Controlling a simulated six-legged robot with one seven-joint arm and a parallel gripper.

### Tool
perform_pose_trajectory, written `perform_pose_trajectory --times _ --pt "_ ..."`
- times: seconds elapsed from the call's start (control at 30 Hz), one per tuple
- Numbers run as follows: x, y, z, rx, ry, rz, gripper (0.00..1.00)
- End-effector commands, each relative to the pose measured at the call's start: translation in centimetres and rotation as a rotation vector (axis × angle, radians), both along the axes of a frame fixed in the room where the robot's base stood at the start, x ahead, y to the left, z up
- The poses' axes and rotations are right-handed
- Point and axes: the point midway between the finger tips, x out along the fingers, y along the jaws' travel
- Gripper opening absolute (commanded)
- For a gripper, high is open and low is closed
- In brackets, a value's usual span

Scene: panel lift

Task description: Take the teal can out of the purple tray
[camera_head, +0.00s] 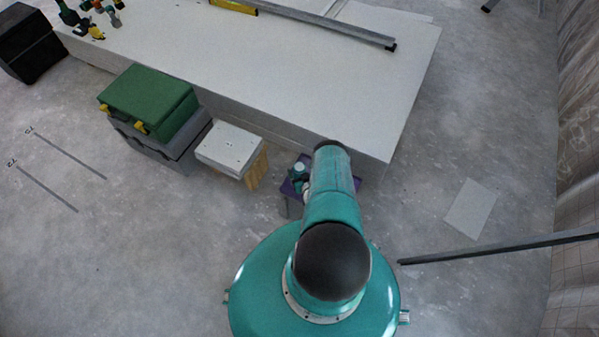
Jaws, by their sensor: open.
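A small teal object with a pale top (299,170), which looks like the teal can, stands at the tray. It is small and partly crowded by my arm, so its exact seat is unclear. My teal arm reaches up the picture over the tray.
The white panel (300,75) fills the upper middle, with a metal profile (330,28) on it. A white-topped wooden stool (230,148) and a green case on a grey box (150,105) stand left of the tray. A metal bar (500,246) juts in at right. Lower left floor is clear.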

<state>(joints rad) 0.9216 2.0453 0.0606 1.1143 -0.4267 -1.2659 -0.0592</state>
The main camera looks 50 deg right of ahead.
Motion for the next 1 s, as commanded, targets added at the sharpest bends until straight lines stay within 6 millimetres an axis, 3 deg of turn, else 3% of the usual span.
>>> perform_pose_trajectory --times 0.17,0.43,0.77,1.0 --pt "0.0 0.0 0.0 0.000 0.000 0.001 0.77" --pt "0.0 0.0 0.0 -0.001 0.000 0.001 0.25" --pt "0.0 0.0 0.3 -0.001 -0.001 0.001 0.25" --pt "0.1 -0.1 2.2 -0.002 -0.001 0.002 0.25"
